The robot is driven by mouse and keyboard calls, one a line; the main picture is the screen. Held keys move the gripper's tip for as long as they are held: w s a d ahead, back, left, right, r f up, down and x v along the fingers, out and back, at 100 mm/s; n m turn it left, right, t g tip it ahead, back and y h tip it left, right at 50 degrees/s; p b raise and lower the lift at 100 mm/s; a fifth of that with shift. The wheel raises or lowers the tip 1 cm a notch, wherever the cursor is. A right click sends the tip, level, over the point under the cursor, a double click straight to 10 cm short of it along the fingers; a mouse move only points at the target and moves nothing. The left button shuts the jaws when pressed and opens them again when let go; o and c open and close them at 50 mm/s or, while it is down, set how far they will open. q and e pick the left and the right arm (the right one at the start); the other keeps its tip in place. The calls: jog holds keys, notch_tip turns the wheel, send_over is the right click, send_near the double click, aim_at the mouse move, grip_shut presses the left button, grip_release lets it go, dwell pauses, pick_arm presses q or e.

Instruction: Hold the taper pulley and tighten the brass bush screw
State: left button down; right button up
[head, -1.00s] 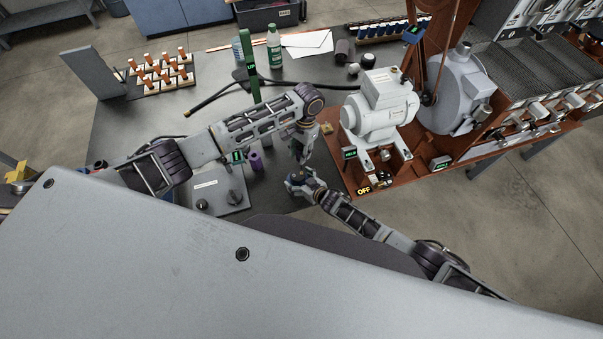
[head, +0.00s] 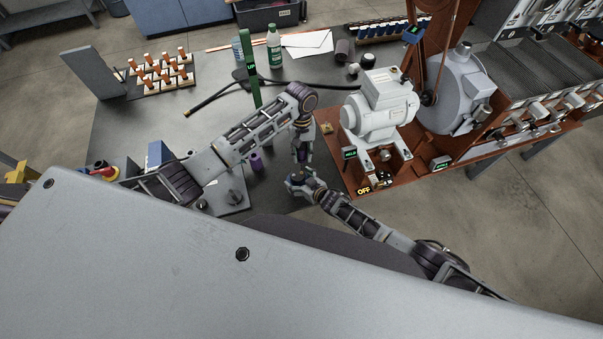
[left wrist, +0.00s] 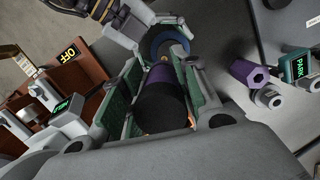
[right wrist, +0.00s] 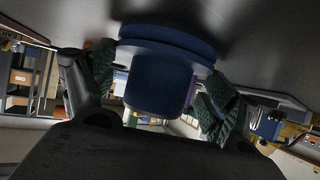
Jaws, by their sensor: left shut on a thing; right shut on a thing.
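My left gripper (head: 302,157) is shut on a black-and-purple cylindrical driver (left wrist: 165,100), held between its green pads. My right gripper (head: 302,182) is just below it in the head view, shut on the blue taper pulley (right wrist: 160,80). In the left wrist view the pulley (left wrist: 170,38) shows as a blue ring beyond the driver's far end. In the right wrist view a bit of purple shows behind the pulley.
A second purple tool (left wrist: 249,74) stands beside the grey fixture plate (head: 233,200). The grey motor (head: 378,108) and red-brown base (head: 342,165), with an OFF sign (head: 363,191), are to the right. A green UP post (head: 251,75) rises behind my left arm.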

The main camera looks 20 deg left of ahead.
pick_arm(q)
jog(key=shift+f, duration=1.2)
dwell(1.0)
